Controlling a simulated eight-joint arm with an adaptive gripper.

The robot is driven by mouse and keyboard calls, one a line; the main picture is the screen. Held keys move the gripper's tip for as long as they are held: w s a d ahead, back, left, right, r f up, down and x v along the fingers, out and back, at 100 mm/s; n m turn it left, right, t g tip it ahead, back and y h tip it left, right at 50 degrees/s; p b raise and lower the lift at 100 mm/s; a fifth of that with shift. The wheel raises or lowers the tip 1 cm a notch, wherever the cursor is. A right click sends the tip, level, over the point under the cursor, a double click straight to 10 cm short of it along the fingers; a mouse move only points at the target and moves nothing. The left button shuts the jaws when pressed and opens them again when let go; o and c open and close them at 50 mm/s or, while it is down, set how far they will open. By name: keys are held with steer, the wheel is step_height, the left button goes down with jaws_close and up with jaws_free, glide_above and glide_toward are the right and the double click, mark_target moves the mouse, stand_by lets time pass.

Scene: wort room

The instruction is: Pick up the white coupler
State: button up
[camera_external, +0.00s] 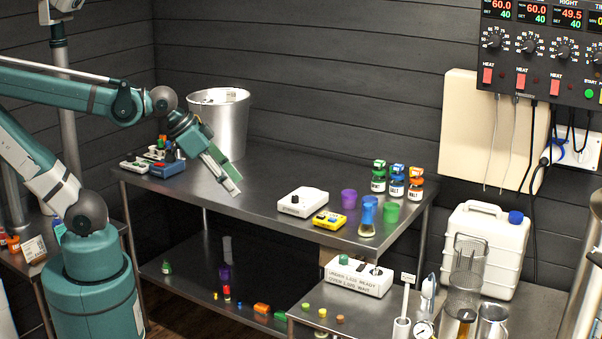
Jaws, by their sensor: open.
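My gripper (229,186) is open, above the steel table (258,178) and in front of the metal bucket (219,122). Its fingers point down and to the right, and nothing shows between them. I cannot pick out a white coupler for certain. A small white upright cylinder (402,330) stands on the lower front bench, far to the right of my gripper and below it. A white box with a dark knob (302,202) lies on the steel table, right of my gripper and apart from it.
A yellow device (329,222), purple cup (348,199), blue beaker (369,211) and green cup (391,212) stand toward the table's right end. Several lidded jars (397,180) stand behind them. The table's middle is clear.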

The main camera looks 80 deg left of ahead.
steer(key=w+d+r+m+p, duration=0.1)
steer(key=w+d+r, duration=0.1)
steer(key=w, duration=0.5)
steer(key=w+d+r+m+p, duration=0.1)
steer(key=w+d+r, duration=0.1)
steer(key=w, duration=0.5)
steer(key=m+g+h+p, duration=0.3)
steer(key=m+g+p, duration=0.1)
steer(key=m+p, duration=0.25)
glide_above(429, 279)
steer(key=s+a, duration=0.2)
step_height(429, 279, down, 21)
steer(key=shift+d+f, duration=0.1)
steer(key=shift+d, duration=0.05)
steer(key=shift+x, duration=1.3)
